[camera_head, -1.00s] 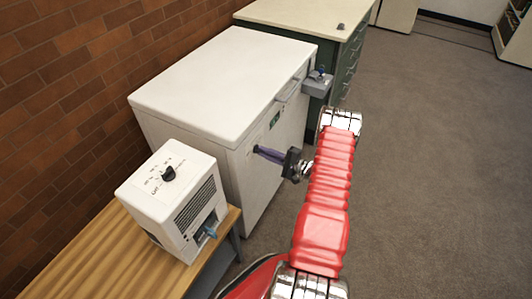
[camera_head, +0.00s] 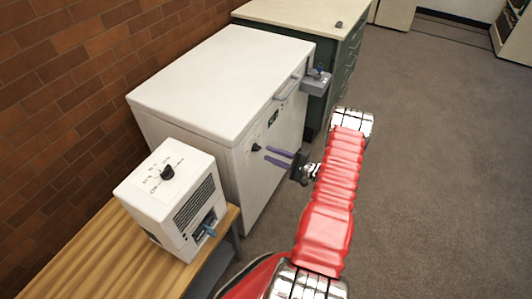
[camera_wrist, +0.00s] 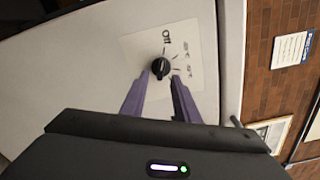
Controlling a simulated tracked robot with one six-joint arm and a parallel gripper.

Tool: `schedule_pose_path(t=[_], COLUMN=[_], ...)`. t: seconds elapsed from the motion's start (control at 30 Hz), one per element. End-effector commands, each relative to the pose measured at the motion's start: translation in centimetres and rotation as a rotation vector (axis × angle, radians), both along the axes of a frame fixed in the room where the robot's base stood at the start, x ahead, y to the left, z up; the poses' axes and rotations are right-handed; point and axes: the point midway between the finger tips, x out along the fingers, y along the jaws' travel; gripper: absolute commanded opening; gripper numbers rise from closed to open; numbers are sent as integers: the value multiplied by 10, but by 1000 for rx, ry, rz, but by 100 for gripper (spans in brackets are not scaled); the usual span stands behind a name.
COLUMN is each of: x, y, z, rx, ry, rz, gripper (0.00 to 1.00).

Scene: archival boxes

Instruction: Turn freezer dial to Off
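The white chest freezer (camera_head: 215,85) stands against the brick wall. Its black dial (camera_head: 256,147) is on the front face, near the left end. In the wrist view the dial (camera_wrist: 161,67) sits on a pale label plate, with the word "Off" (camera_wrist: 167,38) above it and other marks to the right. I cannot clearly tell where its pointer aims. My gripper (camera_head: 268,154) has purple fingers, open and apart, with the tips just short of the dial. In the wrist view the gripper's fingers (camera_wrist: 160,78) lie below and either side of the dial, holding nothing.
A white device (camera_head: 175,200) with its own black knob stands on a wooden bench (camera_head: 90,262) at the left. A grey latch box (camera_head: 316,82) juts from the freezer's front right. A green cabinet (camera_head: 345,75) stands beyond. The carpet (camera_head: 440,170) at right is clear.

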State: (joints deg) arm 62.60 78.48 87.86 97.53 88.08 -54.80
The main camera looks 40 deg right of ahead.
Motion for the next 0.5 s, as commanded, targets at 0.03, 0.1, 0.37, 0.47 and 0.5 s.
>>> schedule_pose_path(t=[0.03, 0.1, 0.37, 0.47, 0.5], x=[-10, -21, -64, -77, -81], y=[-5, -9, -23, -28, -29], z=[0, 0, -1, -1, -1], rx=[0, 0, 1, 1, 1], ry=[0, -1, 1, 0, 0], rz=[-3, -4, -3, -2, -2], gripper=[28, 28, 28, 28, 28])
